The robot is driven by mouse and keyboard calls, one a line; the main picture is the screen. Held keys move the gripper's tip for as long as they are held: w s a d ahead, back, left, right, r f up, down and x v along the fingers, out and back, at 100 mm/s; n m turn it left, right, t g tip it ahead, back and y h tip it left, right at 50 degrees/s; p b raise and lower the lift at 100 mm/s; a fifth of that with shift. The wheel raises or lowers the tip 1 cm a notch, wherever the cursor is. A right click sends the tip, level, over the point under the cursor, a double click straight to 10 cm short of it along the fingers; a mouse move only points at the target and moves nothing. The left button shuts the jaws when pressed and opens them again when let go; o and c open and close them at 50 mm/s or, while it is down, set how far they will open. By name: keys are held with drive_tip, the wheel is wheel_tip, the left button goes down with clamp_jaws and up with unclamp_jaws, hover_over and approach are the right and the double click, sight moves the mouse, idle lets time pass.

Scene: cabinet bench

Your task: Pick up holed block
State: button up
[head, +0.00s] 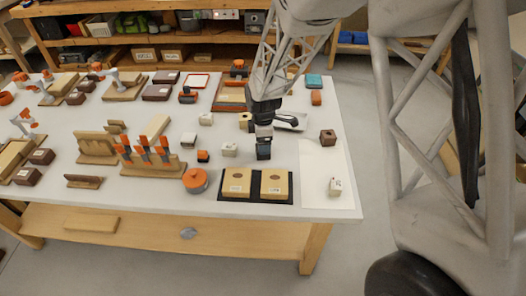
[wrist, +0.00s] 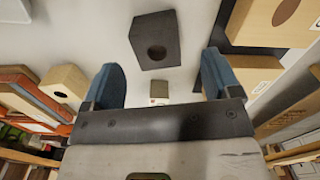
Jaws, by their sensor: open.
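A dark block with a round hole (wrist: 155,40) lies ahead of my gripper (wrist: 160,78) in the wrist view, between and beyond its two blue fingertips, apart from both. A pale block with a hole (head: 245,120) stands behind my gripper.
The black tray (head: 256,197) holds two wooden boards. White blocks stand near my gripper (head: 229,149) and on the white sheet at right (head: 335,187). An orange round pot (head: 195,180) and a rack of orange-handled tools (head: 150,165) are to the left.

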drive_tip(key=shift+w+f, duration=0.15)
drive_tip(key=shift+f, duration=2.3)
drive_tip(key=c, duration=1)
